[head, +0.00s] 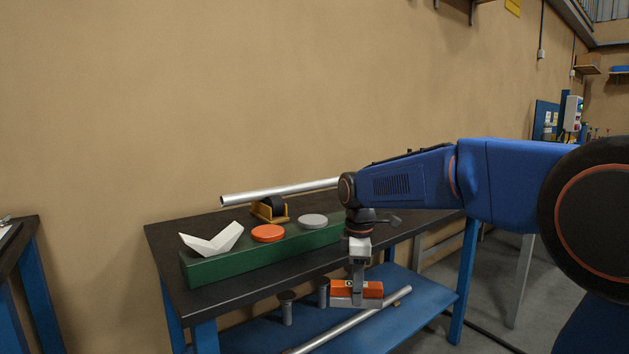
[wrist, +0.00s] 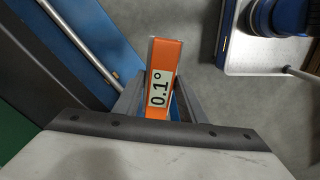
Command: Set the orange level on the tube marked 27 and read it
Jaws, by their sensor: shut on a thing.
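My gripper (head: 356,298) is shut on the orange level (head: 372,289), held in the air in front of the bench's front edge. In the wrist view the orange level (wrist: 165,55) lies between the two grey fingers, and its label reads "0.1°". One silver tube (head: 265,193) lies raised at the back of the bench on a yellowish cradle (head: 270,212); its right end is hidden behind my arm. Another silver tube (head: 335,335) lies along the lower shelf. No marking 27 is legible on either tube. The level is apart from the upper tube.
Dark grey cylindrical pieces (head: 287,308) stand by the blue lower shelf (head: 425,293).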

